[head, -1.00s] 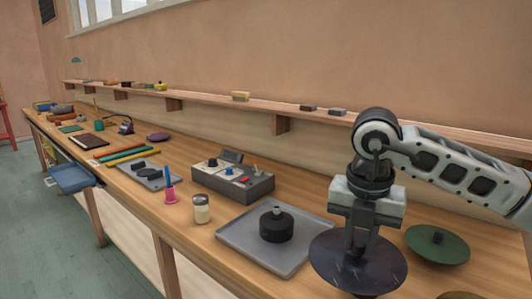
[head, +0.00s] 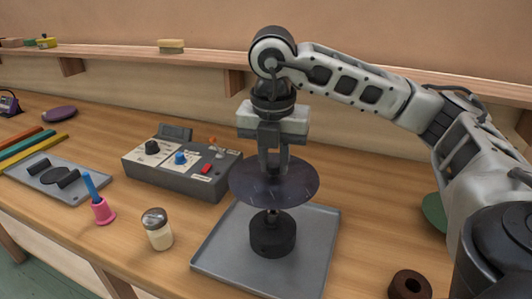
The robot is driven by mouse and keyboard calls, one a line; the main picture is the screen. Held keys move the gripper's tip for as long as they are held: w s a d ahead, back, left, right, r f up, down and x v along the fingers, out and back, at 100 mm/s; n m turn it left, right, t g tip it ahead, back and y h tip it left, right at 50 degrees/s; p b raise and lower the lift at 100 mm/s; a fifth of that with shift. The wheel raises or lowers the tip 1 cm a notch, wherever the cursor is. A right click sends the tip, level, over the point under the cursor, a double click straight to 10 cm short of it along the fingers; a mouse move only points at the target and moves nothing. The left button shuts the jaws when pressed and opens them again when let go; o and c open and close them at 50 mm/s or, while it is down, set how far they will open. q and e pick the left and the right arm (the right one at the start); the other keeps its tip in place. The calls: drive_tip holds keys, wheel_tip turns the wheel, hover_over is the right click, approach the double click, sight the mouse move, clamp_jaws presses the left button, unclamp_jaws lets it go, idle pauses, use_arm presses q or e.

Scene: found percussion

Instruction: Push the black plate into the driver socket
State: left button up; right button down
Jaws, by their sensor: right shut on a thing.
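The black plate (head: 297,184) is a dark round disc, held roughly level by my right gripper (head: 273,168), which is shut on it at its middle from above. The driver (head: 272,236) is a black cylinder with a lighter post on top, standing on a grey tray (head: 322,226). The plate is over the driver, and a short stem shows between the plate's underside and the driver's top. I cannot tell whether the stem is seated in the socket. My left gripper is not in view.
A grey control box (head: 182,170) with knobs and a red switch stands left of the tray. A shaker jar (head: 158,230) and a pink-based blue-handled thing (head: 102,208) stand at the front left. A brown ring (head: 409,285) lies at the right. A green disc (head: 434,213) is partly hidden by my arm.

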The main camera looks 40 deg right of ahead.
sight(273, 174)
drive_tip(key=shift+d, duration=0.1)
drive_tip(key=shift+f+b, duration=0.5)
drive_tip(key=shift+b, duration=0.05)
wheel_tip(273, 174, down, 4)
drive_tip(key=b, duration=0.3)
drive_tip(key=shift+w, duration=0.1)
drive_tip(key=shift+f+b, duration=0.4)
drive_tip(key=shift+b, duration=0.15)
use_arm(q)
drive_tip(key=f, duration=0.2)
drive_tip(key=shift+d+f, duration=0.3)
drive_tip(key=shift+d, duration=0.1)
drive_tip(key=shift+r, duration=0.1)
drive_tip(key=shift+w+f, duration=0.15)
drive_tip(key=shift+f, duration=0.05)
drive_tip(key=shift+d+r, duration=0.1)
